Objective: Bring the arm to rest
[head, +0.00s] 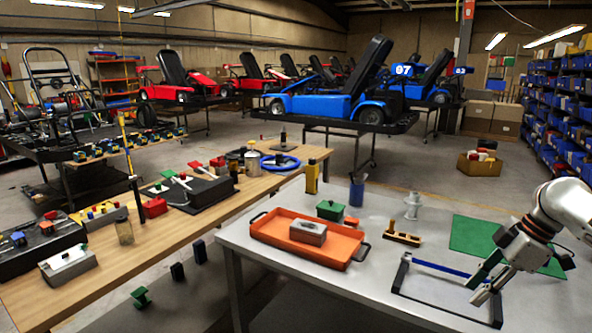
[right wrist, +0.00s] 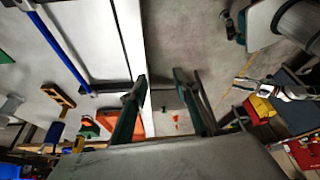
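My right arm (head: 566,207) comes in from the right edge in the head view, bent down over the grey table. Its gripper (head: 484,284) hangs over the right side of a dark-framed tray or board (head: 432,310); I cannot tell whether it touches it. In the right wrist view, the two dark green fingers (right wrist: 162,98) stand apart with nothing between them. My left gripper does not show in the head view.
An orange tray (head: 283,243) with a grey box, a wooden tool (head: 402,239), a blue cup (head: 357,192) and a green mat (head: 478,238) share the grey table (head: 240,238). A cluttered wooden table (head: 55,297) stands to the left. Karts on stands fill the back.

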